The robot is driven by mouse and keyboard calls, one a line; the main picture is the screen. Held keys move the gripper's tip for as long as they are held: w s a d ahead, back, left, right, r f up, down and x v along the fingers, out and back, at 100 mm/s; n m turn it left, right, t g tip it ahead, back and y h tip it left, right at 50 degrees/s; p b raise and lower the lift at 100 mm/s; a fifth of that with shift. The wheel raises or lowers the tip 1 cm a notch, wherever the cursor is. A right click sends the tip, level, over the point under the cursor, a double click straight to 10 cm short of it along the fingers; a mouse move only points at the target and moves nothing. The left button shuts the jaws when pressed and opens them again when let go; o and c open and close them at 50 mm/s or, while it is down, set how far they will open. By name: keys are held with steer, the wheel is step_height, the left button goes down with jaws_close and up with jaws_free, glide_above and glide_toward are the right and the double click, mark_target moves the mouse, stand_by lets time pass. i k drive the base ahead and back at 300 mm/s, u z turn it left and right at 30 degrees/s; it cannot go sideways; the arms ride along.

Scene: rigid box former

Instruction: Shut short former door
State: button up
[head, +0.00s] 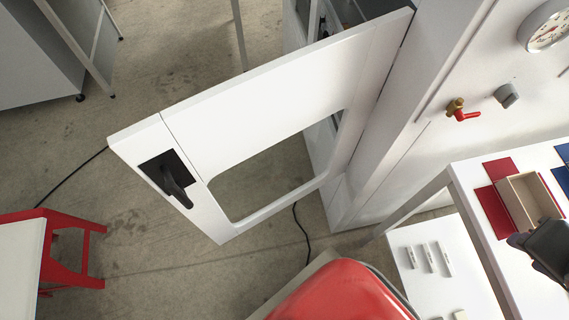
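The short former door (265,100) is a white panel with a rectangular window opening. It stands open, swung out from the white machine frame (425,90) on its right, where its hinged edge appears to be. A black handle (168,178) on a dark plate sits near the door's free left end. Floor shows through the window and around the free end.
A red stool (75,245) stands at the lower left and a rounded red thing (345,295) at the bottom centre. A white table (470,185) with a small open box (527,200) is at right. A gauge (548,28) and red-handled valve (460,112) are on the machine. Bare floor lies left of the door.

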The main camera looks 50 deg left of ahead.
mark_target(179, 149)
steer(key=u, duration=1.65)
steer(key=k, duration=0.7)
steer(key=u, duration=0.5)
steer(key=i, duration=0.5)
steer(key=z, duration=0.1)
